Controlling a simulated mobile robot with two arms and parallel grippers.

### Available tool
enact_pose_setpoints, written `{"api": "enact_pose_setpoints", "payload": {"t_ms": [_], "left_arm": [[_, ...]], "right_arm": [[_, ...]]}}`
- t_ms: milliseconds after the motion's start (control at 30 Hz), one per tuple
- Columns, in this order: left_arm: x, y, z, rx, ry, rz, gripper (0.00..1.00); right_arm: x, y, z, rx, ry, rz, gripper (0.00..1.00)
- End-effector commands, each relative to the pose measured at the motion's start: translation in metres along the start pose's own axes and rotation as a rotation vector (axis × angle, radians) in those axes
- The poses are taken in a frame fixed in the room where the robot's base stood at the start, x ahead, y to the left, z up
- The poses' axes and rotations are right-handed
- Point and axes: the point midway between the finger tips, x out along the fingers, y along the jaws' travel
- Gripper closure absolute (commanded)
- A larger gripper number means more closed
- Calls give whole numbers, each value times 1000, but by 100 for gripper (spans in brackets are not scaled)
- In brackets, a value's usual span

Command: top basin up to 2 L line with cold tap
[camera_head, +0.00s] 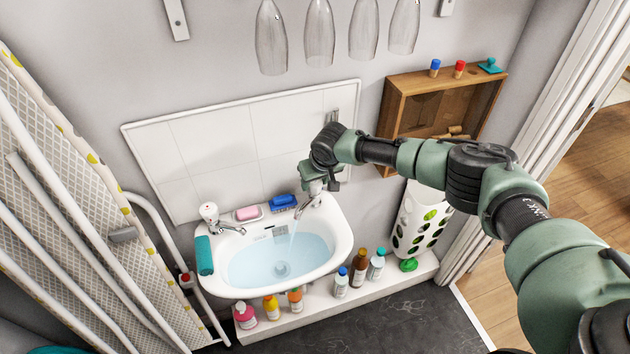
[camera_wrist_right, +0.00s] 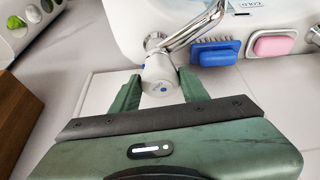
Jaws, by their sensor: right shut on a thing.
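The white basin (camera_head: 335,252) holds clear bluish water (camera_head: 265,266). A thin stream falls from the right-hand tap's spout into the water. My right gripper (camera_head: 314,184) is at this tap, which it mostly hides in the head view. In the right wrist view, the green fingers of my right gripper (camera_wrist_right: 156,92) are shut on the white tap handle (camera_wrist_right: 157,76), which has a blue dot. The other tap (camera_head: 210,214), at the basin's left, has a red mark. A small plate (camera_head: 280,234) sits on the basin's inner back wall; its level marks are too small to read. My left gripper is not in view.
A pink soap (camera_head: 247,213) and a blue brush (camera_head: 284,202) lie on the basin's back rim. A teal cloth (camera_head: 205,256) hangs at its left. Several bottles (camera_head: 358,268) stand on the low ledge below. A wooden cabinet (camera_head: 397,95) is on the wall.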

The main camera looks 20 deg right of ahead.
Motion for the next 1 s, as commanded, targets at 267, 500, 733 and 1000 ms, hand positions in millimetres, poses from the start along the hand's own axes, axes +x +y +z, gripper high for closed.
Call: {"api": "enact_pose_setpoints", "payload": {"t_ms": [267, 500, 733, 1000], "left_arm": [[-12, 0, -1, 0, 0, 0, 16], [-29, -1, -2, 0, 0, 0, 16], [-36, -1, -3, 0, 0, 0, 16], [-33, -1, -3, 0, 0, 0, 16]], "right_arm": [[-2, -1, 0, 73, -3, 29, 96], [-2, -3, 0, 236, -5, 96, 96], [0, -4, 0, 430, -4, 177, 96], [1, -5, 0, 629, -3, 260, 96]]}}
